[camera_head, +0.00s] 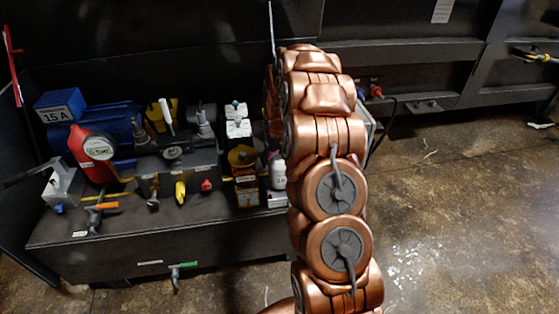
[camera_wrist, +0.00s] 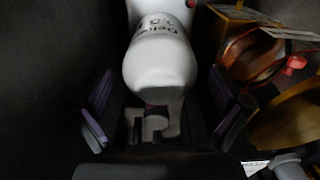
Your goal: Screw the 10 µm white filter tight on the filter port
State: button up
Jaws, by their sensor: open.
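A white rounded filter (camera_wrist: 160,60) with dark printed lettering, seen upside down, fills the upper middle of the wrist view. I cannot read a micron mark on it. My gripper (camera_wrist: 166,108) is open, with one finger pad on each side below the filter's near end. The fingers do not appear to be closed on it. Whether the filter sits on a port cannot be told, as its far end runs out of view. In the head view a small white canister (camera_head: 278,173) stands beside my arm. My gripper is hidden behind the arm there.
A copper-coloured round part (camera_wrist: 252,55) is close right of the gripper. Floor right of my arm is clear.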

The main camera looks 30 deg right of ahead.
jog(key=n, duration=0.5)
dwell(0.3)
jog(key=c, duration=1.2)
jog(key=m, duration=0.4)
jog(key=shift+m, duration=0.3)
jog(key=m, duration=0.5)
jog(key=shift+b, duration=0.4)
jog(key=shift+m, duration=0.4)
